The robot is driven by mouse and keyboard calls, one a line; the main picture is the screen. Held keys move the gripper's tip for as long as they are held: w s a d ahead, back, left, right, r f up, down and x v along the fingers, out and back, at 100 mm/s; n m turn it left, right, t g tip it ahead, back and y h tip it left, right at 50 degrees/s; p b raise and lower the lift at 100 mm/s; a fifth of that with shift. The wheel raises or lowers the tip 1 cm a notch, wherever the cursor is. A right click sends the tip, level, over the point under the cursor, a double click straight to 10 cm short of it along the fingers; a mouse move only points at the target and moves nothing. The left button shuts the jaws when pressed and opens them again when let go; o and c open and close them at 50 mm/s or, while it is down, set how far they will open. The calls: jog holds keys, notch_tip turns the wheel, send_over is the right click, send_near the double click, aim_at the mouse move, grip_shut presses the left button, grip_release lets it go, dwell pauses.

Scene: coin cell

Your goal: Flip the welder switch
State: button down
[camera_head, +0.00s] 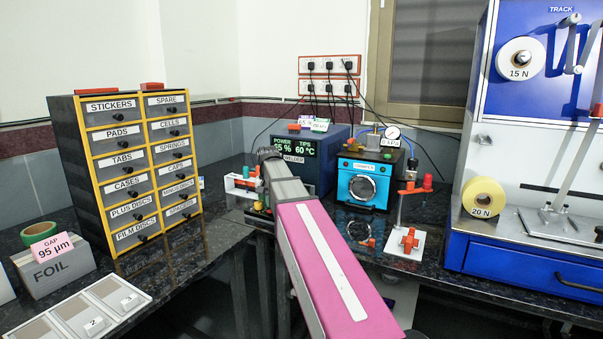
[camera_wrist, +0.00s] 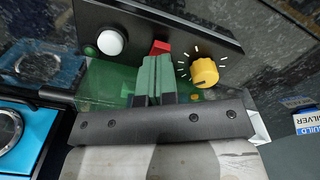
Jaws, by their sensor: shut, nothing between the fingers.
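The welder (camera_head: 318,170) is a dark blue box at the back of the counter, with a lit display reading POWER and TIPS. In the wrist view its black front panel (camera_wrist: 190,30) carries a red switch (camera_wrist: 160,47), a yellow knob (camera_wrist: 204,72) and a white round button (camera_wrist: 110,42). My gripper (camera_wrist: 157,62) is shut and empty, its green fingertips right by the red switch and covering part of it. I cannot tell whether they touch it. In the head view my arm hides the gripper and the switch.
A light blue machine (camera_head: 365,183) with a round window stands right of the welder. A small red-handled stand (camera_head: 401,225) is in front of it. A labelled drawer cabinet (camera_head: 130,160) is at left, and a blue peel tester (camera_head: 520,130) at right.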

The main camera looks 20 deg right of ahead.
jog(key=shift+f, duration=0.95)
dwell(0.6)
jog(key=shift+r, duration=3.5)
jog(key=shift+s, duration=0.1)
